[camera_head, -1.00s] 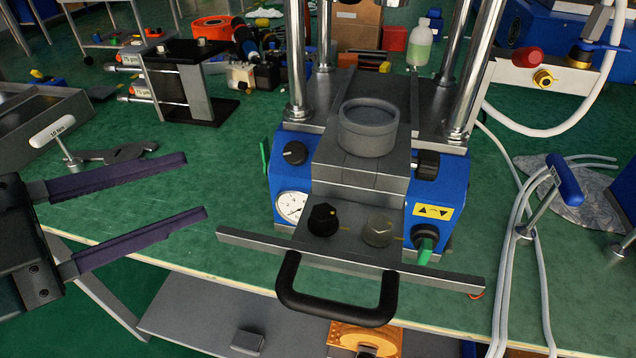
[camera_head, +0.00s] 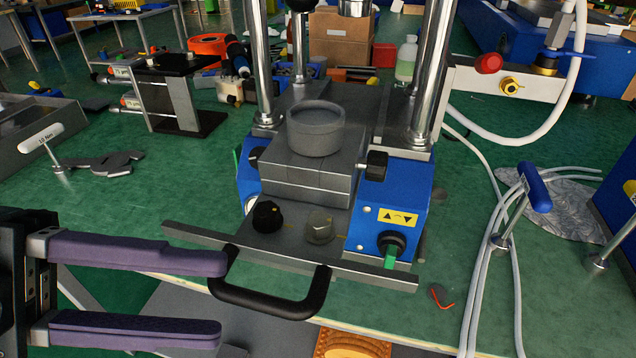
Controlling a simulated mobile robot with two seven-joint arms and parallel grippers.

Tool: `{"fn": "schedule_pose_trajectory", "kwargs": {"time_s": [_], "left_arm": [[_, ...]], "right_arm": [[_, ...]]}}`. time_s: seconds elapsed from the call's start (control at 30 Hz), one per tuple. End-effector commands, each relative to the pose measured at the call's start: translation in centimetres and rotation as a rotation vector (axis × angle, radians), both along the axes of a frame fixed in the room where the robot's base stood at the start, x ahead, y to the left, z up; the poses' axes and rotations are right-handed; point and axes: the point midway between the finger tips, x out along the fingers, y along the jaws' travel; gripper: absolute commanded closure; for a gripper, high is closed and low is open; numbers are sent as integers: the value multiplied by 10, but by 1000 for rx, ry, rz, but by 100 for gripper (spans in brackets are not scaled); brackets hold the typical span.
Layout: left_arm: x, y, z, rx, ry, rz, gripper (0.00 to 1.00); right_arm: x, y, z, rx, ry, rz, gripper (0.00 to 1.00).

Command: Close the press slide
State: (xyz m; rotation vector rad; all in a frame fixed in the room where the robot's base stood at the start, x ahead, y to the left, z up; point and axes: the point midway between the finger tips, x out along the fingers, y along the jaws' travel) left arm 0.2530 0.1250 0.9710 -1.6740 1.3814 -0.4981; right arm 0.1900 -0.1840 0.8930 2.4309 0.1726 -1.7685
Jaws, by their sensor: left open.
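The press slide (camera_head: 286,236) is a grey plate sticking out from the front of the blue press (camera_head: 393,205), beyond the bench edge. It has a long front bar (camera_head: 360,271) and a black U-shaped handle (camera_head: 283,309). A grey round cup (camera_head: 316,130) sits on grey blocks on the slide. My left gripper (camera_head: 222,298) is open, with two purple-padded fingers coming in from the left. Its upper fingertip overlaps the handle's left side in the picture; I cannot tell whether they touch. Nothing is clearly between the fingers. My right gripper is not in view.
Two knobs, one black (camera_head: 267,216) and one metallic (camera_head: 319,226), stand on the slide. Chrome columns (camera_head: 432,70) rise behind. White hoses (camera_head: 490,285) and a blue-handled tool (camera_head: 534,187) are at the right. A wrench (camera_head: 108,163) lies at the left.

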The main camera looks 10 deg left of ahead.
Motion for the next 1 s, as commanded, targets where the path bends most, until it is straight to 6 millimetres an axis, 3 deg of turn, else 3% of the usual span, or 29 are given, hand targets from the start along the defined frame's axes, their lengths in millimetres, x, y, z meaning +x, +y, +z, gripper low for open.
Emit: {"fn": "schedule_pose_trajectory", "kwargs": {"time_s": [0.1,0.3,0.67,1.0], "left_arm": [[8,-22,-3,-6,-4,0,55],[15,-44,-9,-2,-2,1,55],[16,-49,-11,0,0,1,56],[16,-49,-12,1,0,1,95]], "right_arm": [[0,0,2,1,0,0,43],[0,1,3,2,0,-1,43],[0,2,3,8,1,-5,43],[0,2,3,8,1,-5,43]]}}
